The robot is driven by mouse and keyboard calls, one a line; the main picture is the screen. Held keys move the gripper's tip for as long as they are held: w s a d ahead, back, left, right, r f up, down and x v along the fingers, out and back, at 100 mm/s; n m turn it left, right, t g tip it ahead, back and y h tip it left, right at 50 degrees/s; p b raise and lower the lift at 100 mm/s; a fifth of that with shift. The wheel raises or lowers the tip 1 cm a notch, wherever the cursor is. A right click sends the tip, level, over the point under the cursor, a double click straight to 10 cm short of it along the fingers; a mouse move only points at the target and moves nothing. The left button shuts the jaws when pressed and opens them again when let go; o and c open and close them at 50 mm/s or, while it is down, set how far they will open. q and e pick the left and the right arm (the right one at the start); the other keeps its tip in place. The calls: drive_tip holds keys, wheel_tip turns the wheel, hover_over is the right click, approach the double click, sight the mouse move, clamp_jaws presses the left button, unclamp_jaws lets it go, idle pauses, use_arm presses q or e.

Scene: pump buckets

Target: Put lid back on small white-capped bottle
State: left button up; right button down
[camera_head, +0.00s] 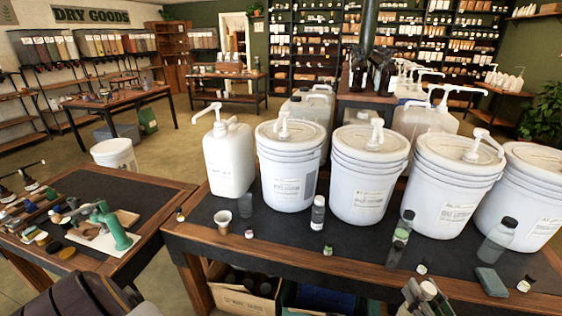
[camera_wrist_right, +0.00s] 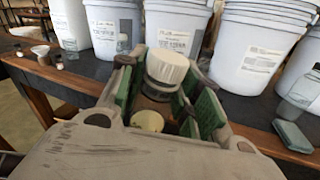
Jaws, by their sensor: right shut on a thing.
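My right gripper (camera_head: 424,292) is at the bottom of the head view, in front of the table's near edge. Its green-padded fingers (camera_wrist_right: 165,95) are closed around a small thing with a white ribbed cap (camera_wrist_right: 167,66). The cap also shows in the head view (camera_head: 428,289). A clear part, brownish inside, shows below the cap in the wrist view; I cannot tell if cap and body are fully joined. A cream disc (camera_wrist_right: 147,121) shows lower between the fingers. My left gripper is not in view.
Several white pump buckets (camera_head: 369,175) line the back of the dark-topped table (camera_head: 285,235).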

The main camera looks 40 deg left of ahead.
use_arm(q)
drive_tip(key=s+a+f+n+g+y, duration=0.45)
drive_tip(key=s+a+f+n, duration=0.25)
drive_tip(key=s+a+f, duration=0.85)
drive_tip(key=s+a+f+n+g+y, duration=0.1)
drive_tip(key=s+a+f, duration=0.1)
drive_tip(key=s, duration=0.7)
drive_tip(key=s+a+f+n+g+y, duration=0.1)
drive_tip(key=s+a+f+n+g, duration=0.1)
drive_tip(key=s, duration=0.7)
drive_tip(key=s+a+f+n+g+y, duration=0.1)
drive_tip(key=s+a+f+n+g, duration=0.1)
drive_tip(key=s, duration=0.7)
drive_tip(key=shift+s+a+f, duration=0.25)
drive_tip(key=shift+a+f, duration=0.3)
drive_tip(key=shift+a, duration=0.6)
